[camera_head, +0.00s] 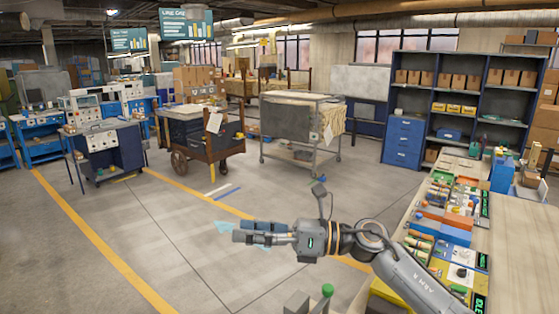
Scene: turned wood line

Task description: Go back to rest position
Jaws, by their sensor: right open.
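My right arm comes in from the lower right and reaches left across the picture. Its gripper (243,232) points left over the open floor, in front of the workbench. The gripper is open, and I see nothing held in it. My left gripper and left arm are not in this view.
A wooden workbench (522,235) with several coloured parts and trays stands at the right, beside my arm. Shelves (470,133) with boxes stand behind it. A metal cart (290,130) and a wooden wheeled cart (188,135) stand farther back. The floor (150,235) at left is clear.

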